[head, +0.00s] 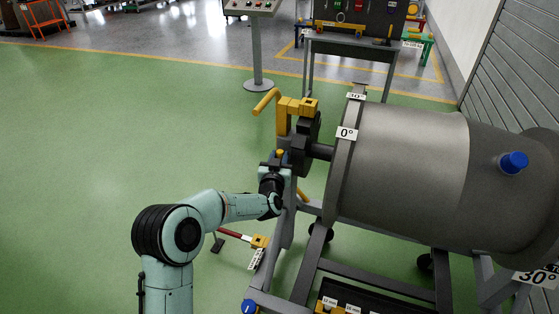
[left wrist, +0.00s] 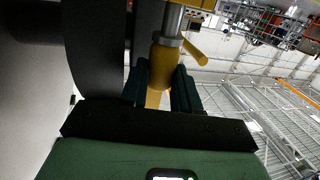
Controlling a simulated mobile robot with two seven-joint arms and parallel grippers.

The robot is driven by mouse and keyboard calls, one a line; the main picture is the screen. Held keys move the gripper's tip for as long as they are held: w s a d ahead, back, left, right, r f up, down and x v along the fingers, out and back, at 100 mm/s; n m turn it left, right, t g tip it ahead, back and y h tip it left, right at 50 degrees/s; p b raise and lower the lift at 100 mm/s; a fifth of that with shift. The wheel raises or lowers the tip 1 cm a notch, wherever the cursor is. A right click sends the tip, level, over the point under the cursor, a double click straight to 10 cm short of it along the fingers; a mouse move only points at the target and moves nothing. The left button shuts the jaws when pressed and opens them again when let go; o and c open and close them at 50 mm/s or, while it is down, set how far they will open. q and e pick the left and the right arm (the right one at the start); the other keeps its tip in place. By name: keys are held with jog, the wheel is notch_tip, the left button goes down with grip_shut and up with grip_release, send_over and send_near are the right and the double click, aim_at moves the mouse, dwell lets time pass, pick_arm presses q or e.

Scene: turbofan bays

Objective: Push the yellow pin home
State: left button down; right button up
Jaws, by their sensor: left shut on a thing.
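The yellow pin (left wrist: 163,66) is between the two dark fingers of my left gripper (left wrist: 160,85) in the left wrist view. A grey metal collar and shaft (left wrist: 173,20) run up from it toward a yellow block at the top edge. In the head view my left gripper (head: 274,172) is at the dark hub on the left end of the grey engine casing (head: 400,150). A small yellow part (head: 280,153) shows at its tip. The gripper is shut on the pin. How deep the pin sits is hidden. My right gripper is out of view.
A yellow bracket with a handle (head: 284,110) stands above the hub, close to my gripper. The casing rests on a grey stand (head: 318,262). A red-handled tool (head: 235,235) lies by the stand. Green floor at left is clear.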

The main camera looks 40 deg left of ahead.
pick_arm(q)
notch_tip(320, 180, up, 20)
jog(key=p, duration=0.4)
jog(key=shift+f, duration=0.15)
jog(key=shift+f, duration=0.1)
